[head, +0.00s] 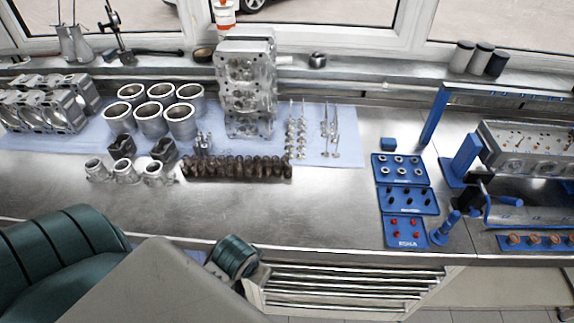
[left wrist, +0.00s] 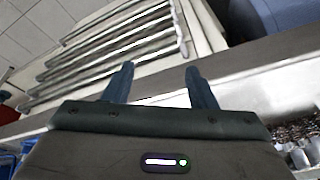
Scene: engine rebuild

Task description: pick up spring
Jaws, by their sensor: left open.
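A row of dark brown, coil-like parts (head: 237,167) stands on the bench left of centre in the head view. They look like springs, but they are too small to be sure. Similar brown parts show at the right edge of the left wrist view (left wrist: 302,132). My left gripper (left wrist: 159,67) is open and empty in the left wrist view, with both fingers apart. Its fingers point towards a rack of metal rods below the bench front, away from the brown parts. In the head view its fingers are hidden behind my arm. My right gripper is not in view.
Cylinder liners (head: 180,121), a tall engine block (head: 247,85) and upright valves (head: 298,130) surround the brown row. Blue trays (head: 407,172) of small parts lie to the right. The steel bench (head: 310,205) is clear in front. The rod rack (head: 345,288) sits below its edge.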

